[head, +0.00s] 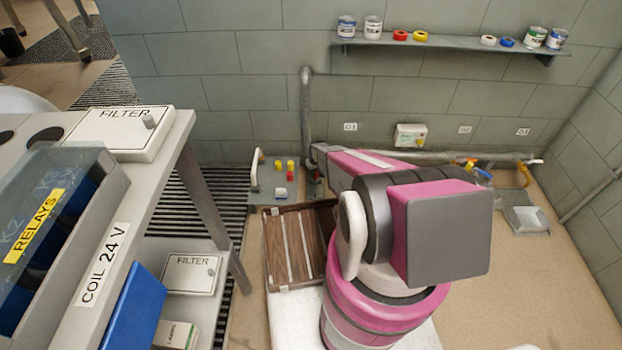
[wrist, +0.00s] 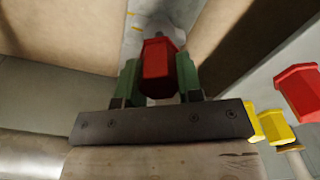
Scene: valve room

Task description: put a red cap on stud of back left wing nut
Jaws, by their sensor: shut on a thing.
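My gripper (wrist: 158,80) is shut on a red cap (wrist: 158,58), held between its two green fingers in the wrist view. A blurred grey shape lies just beyond the cap; I cannot tell whether it is the stud or a wing nut, or whether the cap touches it. Another red cap (wrist: 301,92) and yellow caps (wrist: 272,127) show at the right of the wrist view. In the head view, a red cap (head: 277,164) and a yellow cap (head: 290,165) stand on a grey surface by the wall. My arm hides the gripper there, and no wing nut is clearly visible.
A vertical pipe (head: 306,110) runs down the wall beside the caps. A brown slatted panel (head: 285,250) lies in front of them. A bench with a relay box (head: 50,225) stands at left. A shelf (head: 450,46) with cans and tape rolls hangs above. Floor at right is mostly clear.

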